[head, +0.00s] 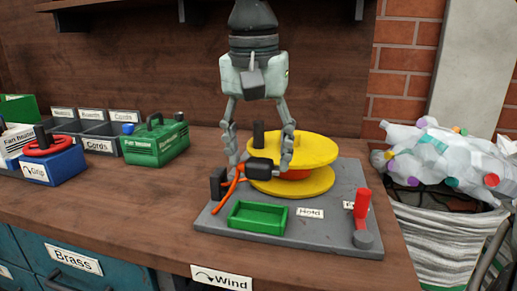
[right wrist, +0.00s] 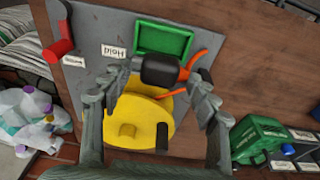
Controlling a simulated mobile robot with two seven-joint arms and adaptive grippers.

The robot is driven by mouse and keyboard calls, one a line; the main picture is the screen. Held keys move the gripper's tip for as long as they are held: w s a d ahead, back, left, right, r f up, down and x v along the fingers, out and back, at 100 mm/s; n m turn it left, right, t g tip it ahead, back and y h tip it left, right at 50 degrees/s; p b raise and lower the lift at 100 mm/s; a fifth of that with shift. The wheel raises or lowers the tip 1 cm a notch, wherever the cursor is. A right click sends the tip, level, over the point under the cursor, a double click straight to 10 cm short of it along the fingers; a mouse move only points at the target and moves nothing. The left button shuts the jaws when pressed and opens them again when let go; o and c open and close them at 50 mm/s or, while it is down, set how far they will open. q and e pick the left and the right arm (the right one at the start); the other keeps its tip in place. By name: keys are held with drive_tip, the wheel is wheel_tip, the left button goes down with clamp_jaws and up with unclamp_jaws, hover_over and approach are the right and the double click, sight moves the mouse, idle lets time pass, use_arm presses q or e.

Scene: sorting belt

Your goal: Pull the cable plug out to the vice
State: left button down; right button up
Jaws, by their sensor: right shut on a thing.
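My right gripper (head: 260,163) comes down from above over the yellow reel (head: 306,147). It is shut on the black cable plug (head: 262,169), which sits between its fingers at the reel's front left edge. The plug also shows in the right wrist view (right wrist: 160,68), between the fingers (right wrist: 158,95). An orange cable (head: 228,190) runs beside the plug, past a small black block (head: 217,181) that looks like the vice, at the board's left edge. The plug is apart from this block. Orange-red cable shows between the reel's discs. My left gripper is not in view.
The grey board (head: 285,238) also carries a green tray (head: 257,216) and a red-handled lever (head: 362,212). A green case (head: 155,143), grey bins (head: 98,137) and a blue box (head: 55,168) stand left. A bag of bottles (head: 445,155) is right. The bench front left is clear.

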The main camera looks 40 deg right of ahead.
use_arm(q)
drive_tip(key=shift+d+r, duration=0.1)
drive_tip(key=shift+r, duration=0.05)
use_arm(e)
drive_tip(key=shift+f, duration=0.1)
